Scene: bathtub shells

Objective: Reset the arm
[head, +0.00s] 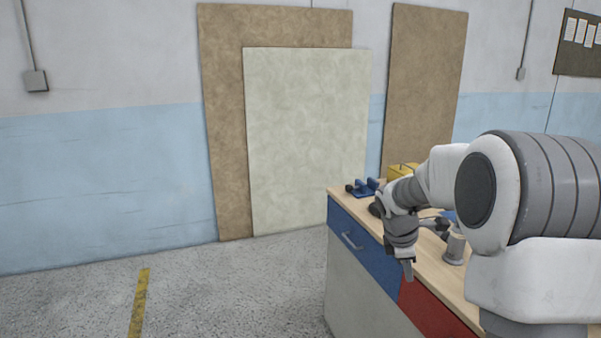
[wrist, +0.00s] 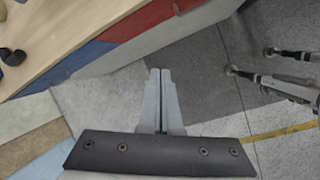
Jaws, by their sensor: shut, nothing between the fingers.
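My gripper (head: 408,269) is at the end of my white and grey arm, in front of the workbench's drawer side in the head view. It points downward. In the wrist view my gripper (wrist: 160,74) has its two grey fingers together with nothing between them, above the grey floor. The workbench (head: 440,268) has a light wood top with a blue drawer (head: 362,245) and a red drawer (head: 425,308). My arm hides part of the bench top.
Blue tools (head: 364,187) and a yellow item (head: 401,170) lie on the bench. A grey cylindrical object (head: 454,248) stands near its front edge. Large panels (head: 306,140) lean on the wall. The floor (head: 230,290) left of the bench is clear, with a yellow line (head: 139,303).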

